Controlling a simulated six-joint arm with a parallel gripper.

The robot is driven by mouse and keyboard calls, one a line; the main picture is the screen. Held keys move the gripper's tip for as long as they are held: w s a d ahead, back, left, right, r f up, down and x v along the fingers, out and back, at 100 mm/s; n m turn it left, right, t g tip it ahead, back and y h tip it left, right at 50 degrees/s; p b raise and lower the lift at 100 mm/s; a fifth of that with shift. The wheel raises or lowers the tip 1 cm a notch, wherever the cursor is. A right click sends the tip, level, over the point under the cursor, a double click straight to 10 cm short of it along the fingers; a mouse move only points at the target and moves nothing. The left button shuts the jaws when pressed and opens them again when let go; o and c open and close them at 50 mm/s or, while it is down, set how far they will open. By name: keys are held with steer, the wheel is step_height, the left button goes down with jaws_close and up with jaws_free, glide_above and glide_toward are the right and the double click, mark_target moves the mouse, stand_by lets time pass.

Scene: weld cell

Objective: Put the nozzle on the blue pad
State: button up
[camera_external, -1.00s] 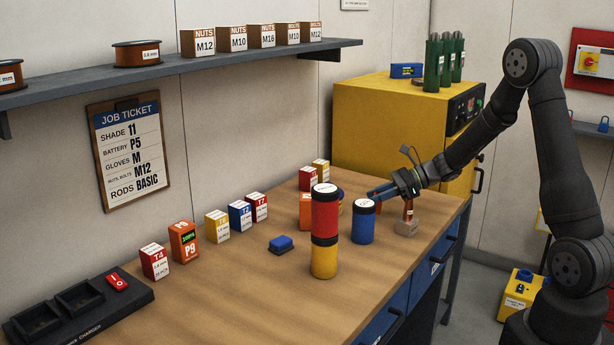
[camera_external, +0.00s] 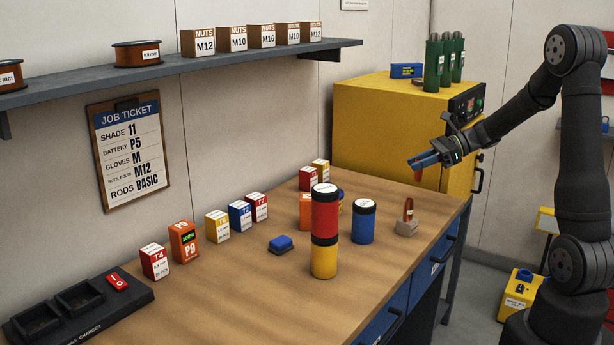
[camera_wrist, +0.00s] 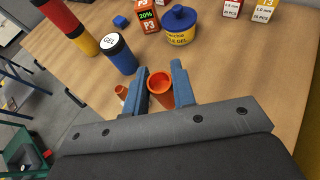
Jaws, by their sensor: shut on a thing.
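My gripper (camera_external: 424,160) is shut on an orange nozzle (camera_external: 418,175) and holds it in the air above the bench's far right part. In the wrist view the nozzle (camera_wrist: 160,88) sits between the two blue fingers (camera_wrist: 160,85), its round open end facing the camera. The blue pad (camera_external: 281,243) is a small block lying on the bench, left of the tall red and yellow stack and well away from my gripper. The pad also shows in the wrist view (camera_wrist: 120,21), near the top.
A blue jar (camera_external: 363,224) and the red and yellow stack (camera_external: 325,230) stand between gripper and pad. Several boxes line the wall side. Bare bench (camera_external: 230,290) lies in front of the pad.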

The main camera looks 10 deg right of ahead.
steer(key=a+r+n+g, duration=0.1)
steer(key=a, duration=1.2)
steer(key=n+g, duration=0.1)
steer(key=g, duration=0.1)
glide_above(281, 240)
step_height(281, 240, down, 5)
steer(key=shift+a+f+t, duration=0.1)
steer(key=shift+t, duration=0.2)
steer(key=shift+f, duration=1.9)
steer(key=shift+f, duration=0.1)
steer(key=o, duration=1)
